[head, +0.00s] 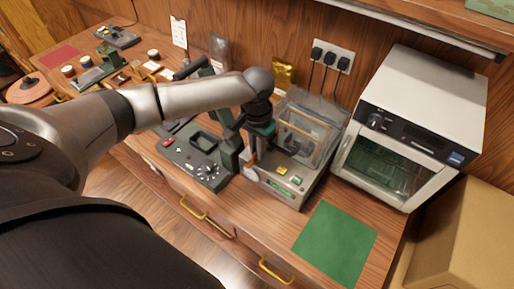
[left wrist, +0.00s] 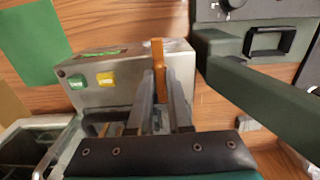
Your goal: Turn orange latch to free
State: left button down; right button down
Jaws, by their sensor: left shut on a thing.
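The orange latch (left wrist: 157,52) stands at the side of the grey machine (left wrist: 110,95) in the left wrist view. My left gripper (left wrist: 160,78) is shut on it, with one finger on each side. In the head view, the left gripper (head: 250,157) reaches down at the near left side of the machine (head: 270,188), and a little orange (head: 252,158) shows there. The machine has a green and a yellow button and a clear cover (head: 318,117). My right gripper is not in view.
A dark green press-like device (head: 195,165) stands close on the left of the machine. A white oven (head: 415,120) stands on the right. A green mat (head: 336,243) lies bare at the front right. A gold pouch (head: 283,72) and power plugs (head: 330,58) are behind.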

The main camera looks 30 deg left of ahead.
pick_arm(q)
jog(key=shift+r+m+p, duration=0.25)
jog(key=shift+m+p, duration=1.45)
jog(key=shift+p, duration=0.2)
jog(key=shift+m+p, duration=0.7)
jog(key=shift+m, duration=0.2)
jog(key=m+p, duration=0.1)
jog(key=m, duration=0.1)
jog(key=shift+f+m, duration=0.1)
jog(key=shift+m, duration=0.2)
jog(key=m+p, duration=0.1)
jog(key=m, duration=0.2)
jog(key=shift+m, duration=0.4)
jog(key=m, duration=0.6)
jog(key=shift+f, duration=0.1)
jog(key=shift+m, duration=0.3)
jog(key=c, duration=0.9)
grip_release()
